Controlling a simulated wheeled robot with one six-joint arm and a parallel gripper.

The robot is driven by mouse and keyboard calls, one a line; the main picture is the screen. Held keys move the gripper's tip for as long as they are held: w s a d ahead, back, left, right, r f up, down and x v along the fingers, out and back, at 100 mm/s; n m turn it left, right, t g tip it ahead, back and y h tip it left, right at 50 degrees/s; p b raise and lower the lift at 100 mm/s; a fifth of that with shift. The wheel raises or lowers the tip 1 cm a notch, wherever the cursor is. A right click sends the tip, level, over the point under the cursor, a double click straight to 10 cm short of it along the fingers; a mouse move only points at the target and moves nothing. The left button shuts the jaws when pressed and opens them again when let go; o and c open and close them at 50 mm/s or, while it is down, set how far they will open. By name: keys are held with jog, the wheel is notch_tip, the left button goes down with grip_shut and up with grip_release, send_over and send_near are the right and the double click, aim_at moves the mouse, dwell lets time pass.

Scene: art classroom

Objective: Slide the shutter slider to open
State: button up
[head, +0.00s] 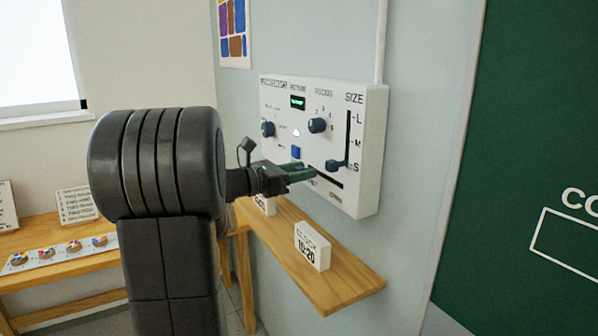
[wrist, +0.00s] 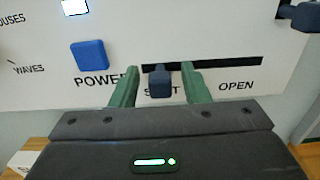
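The white projector control panel (head: 347,189) is on the wall. In the wrist view its shutter slider (wrist: 160,82) is a dark knob at the left, "SHUT" end of a horizontal black slot (wrist: 232,64). The word "OPEN" (wrist: 236,86) is printed under the slot's right end. My gripper (wrist: 160,88) has its two green fingers apart, one on each side of the knob, with a gap visible on both sides. In the head view my gripper (head: 305,171) is at the panel's lower part and hides the slider knob.
A blue power button (wrist: 89,55) is left of the slot. The size slider knob (head: 336,165) sticks out above the slot's right end. A wooden shelf (head: 345,288) below the panel holds a clock card (head: 312,247). A green board (head: 530,130) is at the right.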

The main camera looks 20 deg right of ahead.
aim_at(338, 183)
grip_shut()
jog(key=s, duration=0.3)
jog(key=s+b, duration=0.1)
jog(key=s, duration=0.2)
jog(key=s+b, duration=0.1)
jog(key=s, duration=0.3)
jog(key=shift+s+d, duration=0.1)
jog(key=shift+d, duration=0.3)
jog(key=shift+o, duration=0.2)
grip_release()
jog(key=shift+s, duration=0.2)
jog(key=shift+a, duration=0.55)
jog(key=s+a+b, duration=0.1)
jog(key=a, duration=1.1)
jog(key=shift+a, duration=0.35)
jog(key=shift+d, duration=0.15)
